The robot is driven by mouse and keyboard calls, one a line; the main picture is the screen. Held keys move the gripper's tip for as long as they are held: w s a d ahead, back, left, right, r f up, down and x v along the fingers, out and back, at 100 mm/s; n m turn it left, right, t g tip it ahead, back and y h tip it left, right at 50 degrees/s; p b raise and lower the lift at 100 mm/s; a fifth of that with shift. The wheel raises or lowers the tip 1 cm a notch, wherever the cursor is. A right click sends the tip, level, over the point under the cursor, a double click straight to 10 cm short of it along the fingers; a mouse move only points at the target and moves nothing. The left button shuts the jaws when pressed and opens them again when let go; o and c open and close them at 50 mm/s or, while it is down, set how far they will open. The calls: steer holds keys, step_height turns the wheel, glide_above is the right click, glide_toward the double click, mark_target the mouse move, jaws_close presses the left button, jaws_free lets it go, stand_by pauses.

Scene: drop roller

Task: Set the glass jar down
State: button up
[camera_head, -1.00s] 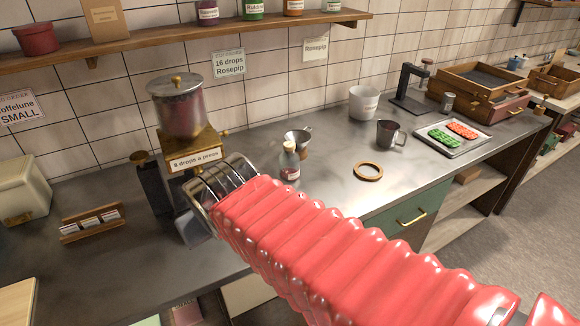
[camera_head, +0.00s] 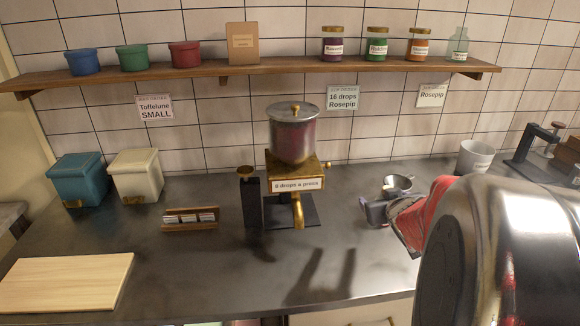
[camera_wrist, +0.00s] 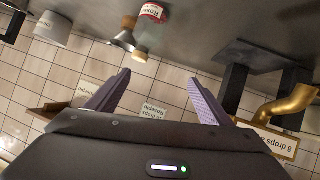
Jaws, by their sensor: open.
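A small glass jar with a red-edged Rosepip label (camera_wrist: 152,12) shows at the top edge of the wrist view, which is upside down. It is on the counter, apart from my fingers, and only partly in view. In the head view I cannot make it out behind my gripper. My gripper (camera_head: 380,212) is low over the counter, right of the dispenser. In the wrist view its purple fingers (camera_wrist: 158,76) are spread with nothing between them. A metal funnel (camera_head: 398,184) stands just behind my gripper; it also shows in the wrist view (camera_wrist: 124,40).
The drop dispenser (camera_head: 293,135) with its brass spout stands left of my gripper. A white pot (camera_head: 475,158) stands further right. A card rack (camera_head: 190,219) and a wooden board (camera_head: 66,282) lie left. The front middle counter is clear. A shelf (camera_head: 270,73) runs above.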

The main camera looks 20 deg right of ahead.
steer(key=s+d+f+t+y, duration=0.2)
steer(key=s+d+f, duration=0.2)
steer(key=d+f, duration=0.2)
steer(key=shift+d+f, duration=0.2)
steer(key=shift+d, duration=0.1)
steer(key=shift+w, duration=0.1)
steer(key=shift+x, duration=4.25)
steer(key=shift+x, duration=2.6)
steer(key=shift+r, duration=0.1)
steer(key=shift+c, duration=0.2)
